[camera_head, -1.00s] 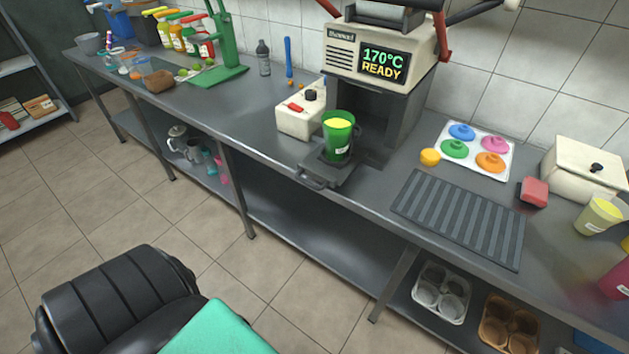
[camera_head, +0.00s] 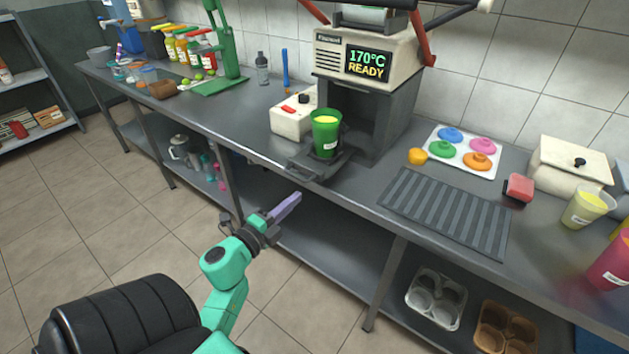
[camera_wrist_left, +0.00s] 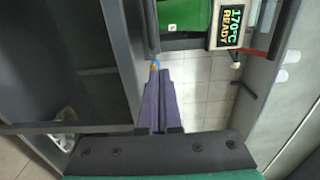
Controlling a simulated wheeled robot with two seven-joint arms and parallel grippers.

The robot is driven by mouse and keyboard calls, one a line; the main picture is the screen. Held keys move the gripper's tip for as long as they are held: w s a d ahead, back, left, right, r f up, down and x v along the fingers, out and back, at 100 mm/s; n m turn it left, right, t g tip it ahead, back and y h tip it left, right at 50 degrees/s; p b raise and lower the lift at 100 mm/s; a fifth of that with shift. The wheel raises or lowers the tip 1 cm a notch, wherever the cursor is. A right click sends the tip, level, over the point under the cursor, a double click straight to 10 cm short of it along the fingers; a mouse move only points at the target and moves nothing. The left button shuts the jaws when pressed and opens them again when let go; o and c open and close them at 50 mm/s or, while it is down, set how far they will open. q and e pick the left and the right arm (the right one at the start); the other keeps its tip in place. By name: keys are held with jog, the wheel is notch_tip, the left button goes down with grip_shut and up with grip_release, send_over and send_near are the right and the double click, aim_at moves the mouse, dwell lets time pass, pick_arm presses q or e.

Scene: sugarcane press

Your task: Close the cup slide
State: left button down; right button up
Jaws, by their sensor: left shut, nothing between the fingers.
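The cup slide (camera_head: 335,162) is a dark tray pulled out of the front of the sealing machine (camera_head: 366,65), its handle (camera_head: 302,173) over the counter's front edge. A green cup (camera_head: 326,135) with yellow contents stands upright on it. My left gripper (camera_head: 291,204) has purple fingers, shut and empty, in front of the counter and apparently lower than the slide's handle. In the left wrist view the shut fingers (camera_wrist_left: 160,95) point toward the slide and the green cup (camera_wrist_left: 186,14); whether they touch anything there I cannot tell. My right gripper is out of view.
A white box (camera_head: 293,115) with a red switch and black knob stands left of the slide. A ribbed dark mat (camera_head: 445,212) and a tray of coloured lids (camera_head: 438,152) lie to the right. The counter's front edge and lower shelf border the open floor.

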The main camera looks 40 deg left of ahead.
aim_at(321, 175)
pick_arm(q)
jog(key=w+p, duration=0.1)
jog(key=w, duration=0.7)
jog(key=shift+w, duration=0.4)
jog(key=shift+w, duration=0.1)
